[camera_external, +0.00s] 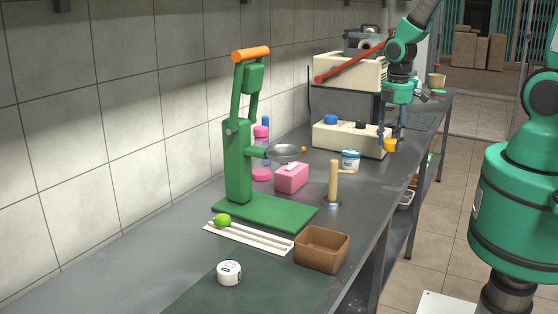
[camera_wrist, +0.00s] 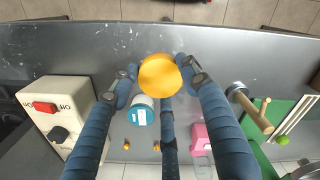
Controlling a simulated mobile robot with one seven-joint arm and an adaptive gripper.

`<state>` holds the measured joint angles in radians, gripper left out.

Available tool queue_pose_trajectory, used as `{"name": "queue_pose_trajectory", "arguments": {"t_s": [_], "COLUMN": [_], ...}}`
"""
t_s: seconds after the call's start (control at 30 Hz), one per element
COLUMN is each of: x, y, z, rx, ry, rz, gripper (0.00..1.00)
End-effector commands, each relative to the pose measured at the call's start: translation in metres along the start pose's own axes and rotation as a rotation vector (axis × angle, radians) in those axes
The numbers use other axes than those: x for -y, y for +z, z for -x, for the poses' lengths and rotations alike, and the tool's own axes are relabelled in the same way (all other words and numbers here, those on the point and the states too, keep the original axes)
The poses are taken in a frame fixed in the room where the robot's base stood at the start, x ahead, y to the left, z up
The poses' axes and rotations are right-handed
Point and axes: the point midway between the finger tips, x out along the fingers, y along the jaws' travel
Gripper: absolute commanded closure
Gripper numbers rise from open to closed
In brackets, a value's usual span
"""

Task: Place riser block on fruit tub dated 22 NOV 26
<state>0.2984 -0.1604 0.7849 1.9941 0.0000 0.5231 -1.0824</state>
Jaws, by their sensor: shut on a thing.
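My gripper (camera_external: 391,135) is shut on an orange round block (camera_external: 390,145), which I take for the riser block. In the wrist view the block (camera_wrist: 160,76) sits between the fingertips (camera_wrist: 158,74), its flat round face toward the camera. It is held over the far part of the counter, near the right edge. A white tub with a blue lid (camera_external: 350,160) stands on the counter to the left of the block; it also shows in the wrist view (camera_wrist: 143,114), close to the block. Another white tub (camera_external: 229,272) stands at the front. I cannot read a date on either tub.
A green press (camera_external: 238,160) stands mid-counter, with a pink box (camera_external: 291,178) and a wooden-handled tool (camera_external: 333,185) to its right. A cream machine with switches (camera_external: 345,137) is behind the blue-lidded tub. A brown bin (camera_external: 321,250) is in front.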

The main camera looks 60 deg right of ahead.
Motion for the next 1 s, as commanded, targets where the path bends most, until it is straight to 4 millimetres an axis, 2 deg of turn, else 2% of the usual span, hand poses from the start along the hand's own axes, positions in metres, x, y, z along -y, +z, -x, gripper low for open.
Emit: {"name": "queue_pose_trajectory", "arguments": {"t_s": [0.27,0.47,1.0], "x": [0.0,-0.011,-0.095], "y": [-0.001,-0.007,-0.053], "z": [0.0,-0.002,-0.012], "rx": [0.0,0.0,0.0], "ry": [0.0,0.001,0.0], "rz": [0.0,0.0,-0.001], "gripper": [0.81,0.81,0.81]}}
